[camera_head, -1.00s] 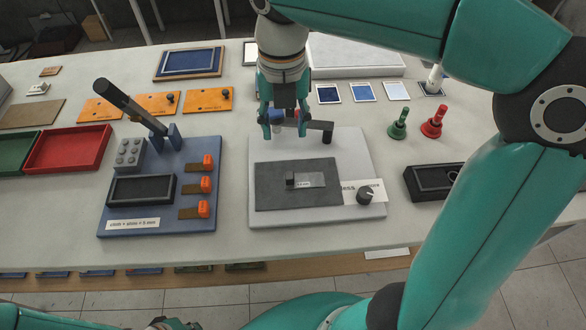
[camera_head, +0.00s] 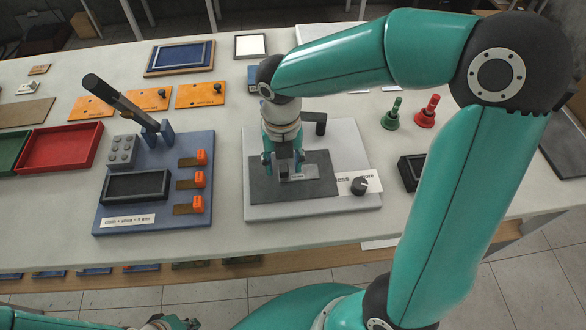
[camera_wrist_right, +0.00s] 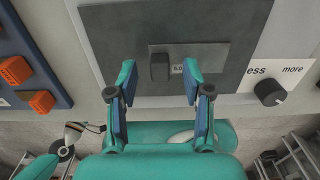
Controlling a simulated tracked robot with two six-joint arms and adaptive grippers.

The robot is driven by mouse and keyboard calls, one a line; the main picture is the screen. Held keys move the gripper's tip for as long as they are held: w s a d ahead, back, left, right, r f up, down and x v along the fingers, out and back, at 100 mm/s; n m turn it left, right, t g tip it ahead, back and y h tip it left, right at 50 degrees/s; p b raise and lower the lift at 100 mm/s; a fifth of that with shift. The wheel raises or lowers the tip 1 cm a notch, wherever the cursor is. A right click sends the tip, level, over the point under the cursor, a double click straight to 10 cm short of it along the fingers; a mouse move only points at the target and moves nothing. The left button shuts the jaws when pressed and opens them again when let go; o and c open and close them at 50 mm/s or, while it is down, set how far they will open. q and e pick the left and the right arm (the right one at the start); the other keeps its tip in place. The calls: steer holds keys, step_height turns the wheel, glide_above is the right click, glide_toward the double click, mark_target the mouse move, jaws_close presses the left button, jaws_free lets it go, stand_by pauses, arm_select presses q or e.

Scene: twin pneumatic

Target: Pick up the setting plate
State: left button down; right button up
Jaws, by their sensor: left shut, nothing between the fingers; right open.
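The setting plate (camera_head: 299,176) is a small grey plate with an upright dark grip tab and a small label. It lies on a dark grey pad (camera_head: 265,191) of the light grey press base. In the right wrist view the setting plate (camera_wrist_right: 213,55) shows with its tab between my fingertips. My right gripper (camera_head: 284,166) is open and points down over the tab; it also shows in the right wrist view (camera_wrist_right: 159,76). Both fingers stand apart from the tab. My left gripper (camera_head: 172,323) is shut and empty at the bottom edge, partly cut off.
A dial (camera_head: 360,185) with a "less / more" label sits right of the pad. A blue board (camera_head: 150,215) with a lever and orange clips stands to the left. Green (camera_head: 392,114) and red (camera_head: 428,112) handled pieces stand to the right. Red and green trays lie at far left.

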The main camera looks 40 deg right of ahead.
steer(key=shift+f, duration=0.6)
jaws_close()
steer(key=shift+r, duration=0.15)
